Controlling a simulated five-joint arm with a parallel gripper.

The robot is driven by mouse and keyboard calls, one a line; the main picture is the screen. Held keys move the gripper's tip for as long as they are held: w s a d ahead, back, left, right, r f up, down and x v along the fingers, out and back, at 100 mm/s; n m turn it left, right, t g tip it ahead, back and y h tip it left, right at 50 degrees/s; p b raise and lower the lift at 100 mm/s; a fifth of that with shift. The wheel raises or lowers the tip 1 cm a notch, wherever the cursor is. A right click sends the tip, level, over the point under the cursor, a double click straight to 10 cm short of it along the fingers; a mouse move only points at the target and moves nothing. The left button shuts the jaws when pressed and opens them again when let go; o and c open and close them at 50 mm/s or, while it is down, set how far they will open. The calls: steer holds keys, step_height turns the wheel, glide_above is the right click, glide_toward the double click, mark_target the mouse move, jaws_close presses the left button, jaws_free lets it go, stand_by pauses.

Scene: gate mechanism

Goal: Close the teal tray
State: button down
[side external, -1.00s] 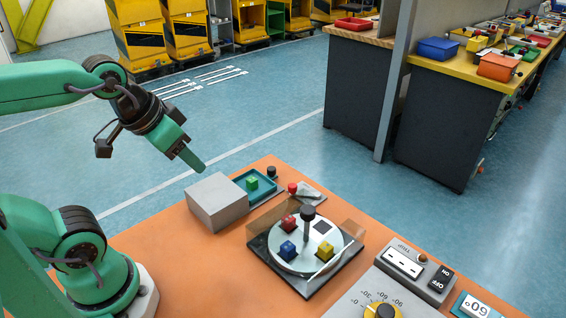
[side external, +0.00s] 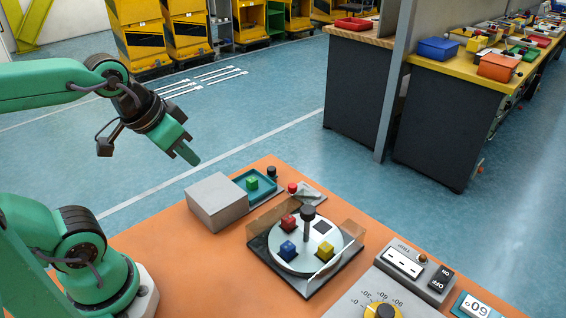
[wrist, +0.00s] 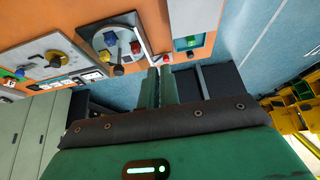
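The teal tray (side external: 266,190) sticks out from the grey housing block (side external: 217,203) on the orange bench. A green block (side external: 252,183) sits in it, and a dark knob (side external: 271,172) stands at its outer end. My gripper (side external: 188,154) is in the air, up and left of the housing in the side view, apart from the tray. In the wrist view the fingers (wrist: 159,80) lie close together with nothing seen between them; whether they are fully shut is unclear.
A red-knobbed lever (side external: 292,188) stands close beside the tray. A turntable (side external: 300,262) with coloured blocks and a dark post lies in front of it. A switch box (side external: 415,270) and a yellow dial (side external: 381,310) are at the right. The air around my gripper is clear.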

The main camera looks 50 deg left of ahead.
steer(key=w+a+f, duration=0.2)
steer(key=w, duration=0.6)
steer(key=w+a+f+n+g, duration=0.1)
steer(key=w+a, duration=0.1)
steer(key=w, duration=0.6)
steer(key=w+a+f, duration=0.2)
steer(key=w+a, duration=0.1)
steer(key=w, duration=0.5)
steer(key=w+a+f, duration=0.3)
steer(key=w+f, duration=0.4)
steer(key=shift+f+n+g+y, duration=0.35)
steer(key=shift+n+g+y, duration=0.05)
steer(key=shift+w+f, duration=0.1)
steer(key=shift+w, duration=0.05)
steer(key=x, duration=0.9)
steer(key=shift+d+f, duration=0.1)
steer(key=shift+f, duration=0.25)
steer(key=shift+s+d, duration=0.15)
steer(key=shift+s, duration=0.8)
steer(key=shift+s+d, duration=0.15)
steer(key=shift+s, duration=0.75)
